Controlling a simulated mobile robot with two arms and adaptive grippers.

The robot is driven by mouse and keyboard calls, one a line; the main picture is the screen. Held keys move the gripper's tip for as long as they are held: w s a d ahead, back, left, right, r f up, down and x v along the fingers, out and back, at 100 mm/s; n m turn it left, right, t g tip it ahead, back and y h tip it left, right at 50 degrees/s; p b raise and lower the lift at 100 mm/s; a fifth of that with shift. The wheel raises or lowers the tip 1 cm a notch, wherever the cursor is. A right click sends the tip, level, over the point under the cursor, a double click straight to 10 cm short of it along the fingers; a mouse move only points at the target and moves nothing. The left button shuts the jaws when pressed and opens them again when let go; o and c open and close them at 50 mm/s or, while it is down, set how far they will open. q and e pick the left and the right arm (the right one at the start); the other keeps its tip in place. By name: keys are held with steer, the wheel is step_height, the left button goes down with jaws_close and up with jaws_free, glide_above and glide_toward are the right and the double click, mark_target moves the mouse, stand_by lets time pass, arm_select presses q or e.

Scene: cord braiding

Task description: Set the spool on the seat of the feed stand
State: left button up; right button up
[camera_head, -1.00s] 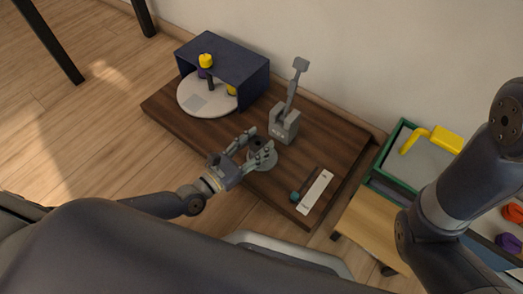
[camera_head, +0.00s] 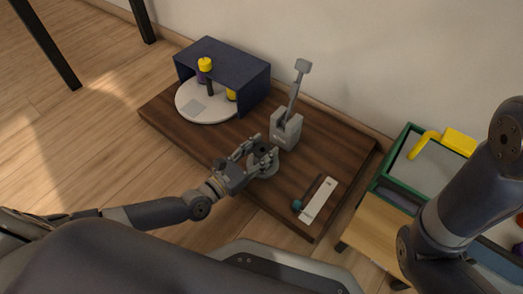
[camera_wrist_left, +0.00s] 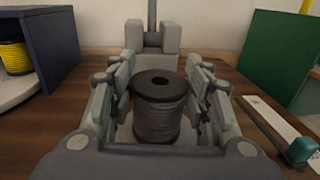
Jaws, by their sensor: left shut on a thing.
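The dark grey spool (camera_wrist_left: 158,105) stands upright between the fingers of my left gripper (camera_wrist_left: 160,98) in the left wrist view, its round hole facing up. The gripper is shut on it. In the head view my left gripper (camera_head: 260,158) is over the front part of the dark wooden board. A round grey base (camera_head: 268,173), which looks like the feed stand, shows partly under the fingers. Its seat is hidden, and I cannot tell whether the spool touches it. My right gripper is out of view.
A grey block with an upright lever (camera_head: 286,130) stands just behind the gripper. A navy cover (camera_head: 225,62) over a white disc (camera_head: 190,104) with yellow-topped spools is at the back left. A white strip (camera_head: 318,202) and a green-rimmed tray (camera_head: 380,180) are on the right.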

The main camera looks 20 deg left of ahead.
arm_select(q)
steer(key=o, duration=1.1)
steer(key=shift+f, duration=0.1)
steer(key=shift+c, duration=0.2)
steer(key=shift+r+p, duration=0.25)
steer(key=shift+p, duration=0.05)
steer(key=p+v, duration=0.4)
steer(key=v, duration=0.8)
